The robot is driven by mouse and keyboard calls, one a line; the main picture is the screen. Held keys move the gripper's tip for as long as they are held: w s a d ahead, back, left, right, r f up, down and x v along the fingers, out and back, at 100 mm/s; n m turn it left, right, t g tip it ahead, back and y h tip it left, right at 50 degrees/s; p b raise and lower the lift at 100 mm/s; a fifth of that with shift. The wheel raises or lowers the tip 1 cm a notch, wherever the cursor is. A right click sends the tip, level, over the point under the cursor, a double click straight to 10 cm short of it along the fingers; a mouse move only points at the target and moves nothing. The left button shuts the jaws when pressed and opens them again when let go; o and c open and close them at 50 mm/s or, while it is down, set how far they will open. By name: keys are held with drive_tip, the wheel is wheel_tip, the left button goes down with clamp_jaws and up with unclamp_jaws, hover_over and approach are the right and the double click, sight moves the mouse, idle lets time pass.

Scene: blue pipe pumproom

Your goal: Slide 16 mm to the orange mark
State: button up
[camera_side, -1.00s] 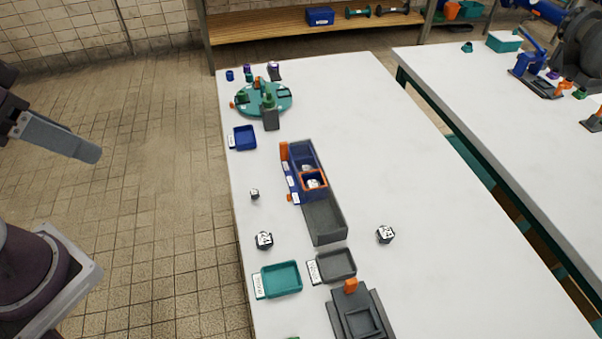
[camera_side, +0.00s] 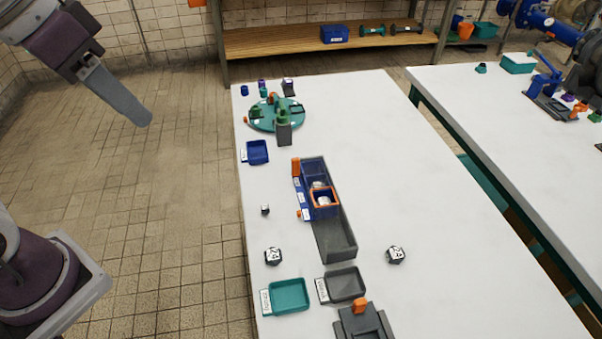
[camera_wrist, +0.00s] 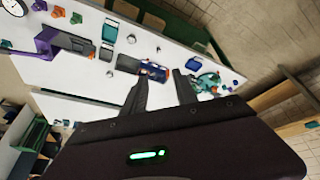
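A long grey tray (camera_side: 335,237) lies on the white table in the side view. A dark blue open box (camera_side: 313,177) with an orange-rimmed window (camera_side: 324,198) sits over its far part, and small whitish items show inside. An upright orange tab (camera_side: 296,167) stands at the far left corner, and a small orange mark (camera_side: 299,214) shows on the left side beside white labels too small to read. My gripper (camera_side: 132,108) hangs left of the table, well apart from the box. In the wrist view my gripper (camera_wrist: 160,79) has its two fingers spread and empty, with the blue box (camera_wrist: 153,69) beyond them.
A teal turntable (camera_side: 262,119) and a blue bin (camera_side: 257,152) are farther back. Dark cubes with white faces (camera_side: 273,257) (camera_side: 396,255) stand on both sides of the tray. A teal bin (camera_side: 288,296), a grey bin (camera_side: 346,284) and a grey fixture (camera_side: 363,322) are nearer. The table's right side is clear.

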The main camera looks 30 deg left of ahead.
drive_tip(key=w+f+m+g, duration=0.2)
drive_tip(key=w, duration=1.1)
drive_tip(key=m+g+y, duration=0.1)
drive_tip(key=m+g, duration=0.1)
drive_tip(key=m, duration=0.3)
hover_over(293, 159)
wheel_tip(293, 159, down, 22)
drive_tip(key=shift+m, duration=0.4)
wheel_tip(293, 159, down, 9)
drive_tip(key=shift+r, duration=0.1)
drive_tip(key=shift+c, duration=0.4)
clamp_jaws()
